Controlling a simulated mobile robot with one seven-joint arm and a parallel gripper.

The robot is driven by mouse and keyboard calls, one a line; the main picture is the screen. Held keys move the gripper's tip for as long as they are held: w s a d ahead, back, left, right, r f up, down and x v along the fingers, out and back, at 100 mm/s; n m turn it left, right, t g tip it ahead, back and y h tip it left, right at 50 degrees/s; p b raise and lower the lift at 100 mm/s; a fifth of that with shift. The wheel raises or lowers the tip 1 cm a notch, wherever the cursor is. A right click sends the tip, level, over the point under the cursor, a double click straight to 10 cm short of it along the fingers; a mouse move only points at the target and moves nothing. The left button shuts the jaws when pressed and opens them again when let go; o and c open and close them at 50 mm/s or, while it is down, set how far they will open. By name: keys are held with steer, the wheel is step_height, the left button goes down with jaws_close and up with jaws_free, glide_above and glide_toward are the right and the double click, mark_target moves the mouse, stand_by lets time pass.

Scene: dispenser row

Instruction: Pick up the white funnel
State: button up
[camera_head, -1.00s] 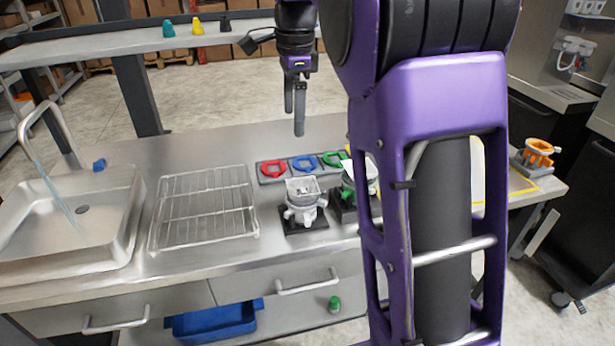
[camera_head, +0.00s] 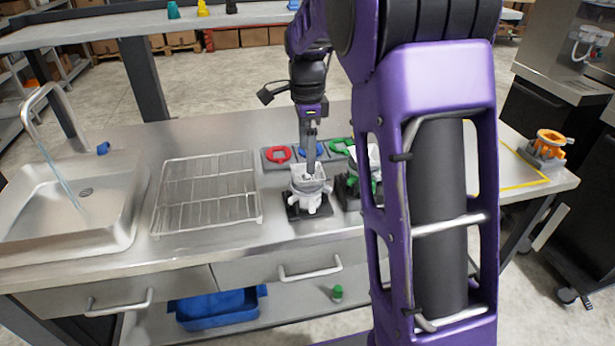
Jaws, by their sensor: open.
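The white funnel (camera_head: 310,190) is a squarish white hopper with side lugs, standing upright on a black base on the steel counter. My gripper (camera_head: 311,172) points straight down over it, with its fingertips at or just inside the funnel's top opening. The jaws are open, seen nearly edge-on. I cannot tell whether a finger touches the funnel wall. Part of the funnel's far rim is hidden behind the fingers.
A green dispenser (camera_head: 352,185) stands close to the right, partly hidden by my arm. Red (camera_head: 278,154), blue (camera_head: 313,150) and green (camera_head: 341,146) rings lie behind. A wire rack (camera_head: 207,195) and sink (camera_head: 70,215) are left. An orange dispenser (camera_head: 547,147) is far right.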

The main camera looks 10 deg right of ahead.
step_height(320, 180, down, 5)
steer(key=shift+r, duration=0.1)
steer(key=c, duration=1.2)
